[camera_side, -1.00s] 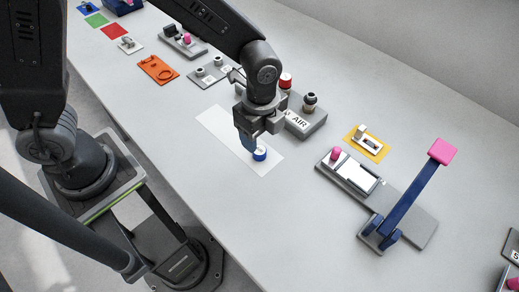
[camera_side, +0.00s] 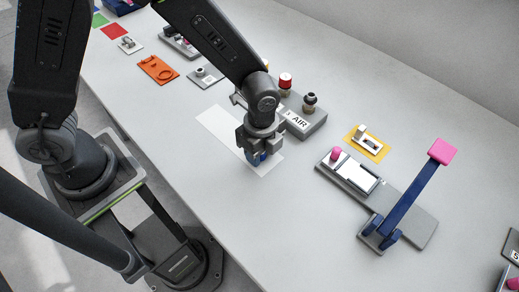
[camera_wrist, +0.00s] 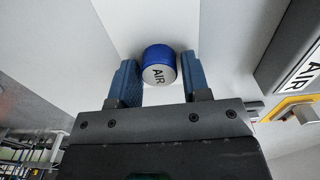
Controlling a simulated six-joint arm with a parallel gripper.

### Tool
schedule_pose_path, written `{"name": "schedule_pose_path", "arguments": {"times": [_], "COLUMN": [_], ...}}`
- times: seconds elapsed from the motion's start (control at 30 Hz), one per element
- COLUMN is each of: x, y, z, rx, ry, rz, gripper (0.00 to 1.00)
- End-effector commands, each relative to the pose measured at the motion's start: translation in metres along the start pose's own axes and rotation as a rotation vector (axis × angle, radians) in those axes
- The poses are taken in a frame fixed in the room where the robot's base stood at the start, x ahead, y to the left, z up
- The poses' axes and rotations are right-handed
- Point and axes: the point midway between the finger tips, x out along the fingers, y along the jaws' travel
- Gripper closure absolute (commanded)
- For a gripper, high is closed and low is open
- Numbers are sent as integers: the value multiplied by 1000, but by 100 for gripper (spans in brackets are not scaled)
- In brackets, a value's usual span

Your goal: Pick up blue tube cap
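My gripper (camera_wrist: 157,76) is open, with one blue finger on each side of the cap. A narrow gap shows on the left side; on the right the finger is very close, and I cannot tell whether it touches. In the side view my gripper (camera_side: 257,160) is low over the mat's near end and hides the cap.
A grey block labelled "AIR" (camera_side: 303,121) with a red-topped and a dark fitting stands just behind my gripper. To the right are a yellow plate (camera_side: 367,144), a grey fixture with a pink knob (camera_side: 336,153), and a blue lever with a pink end (camera_side: 415,190). The front table area is clear.

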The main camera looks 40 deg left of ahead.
Motion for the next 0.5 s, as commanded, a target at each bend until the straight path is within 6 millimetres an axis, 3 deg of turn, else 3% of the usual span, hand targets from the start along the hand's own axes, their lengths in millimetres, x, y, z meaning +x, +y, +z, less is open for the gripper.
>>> {"name": "schedule_pose_path", "arguments": {"times": [0.3, 0.5], "x": [0, 0], "y": [0, 0], "z": [0, 0], "rx": [0, 0], "ry": [0, 0], "rz": [0, 0], "gripper": [87, 90]}}
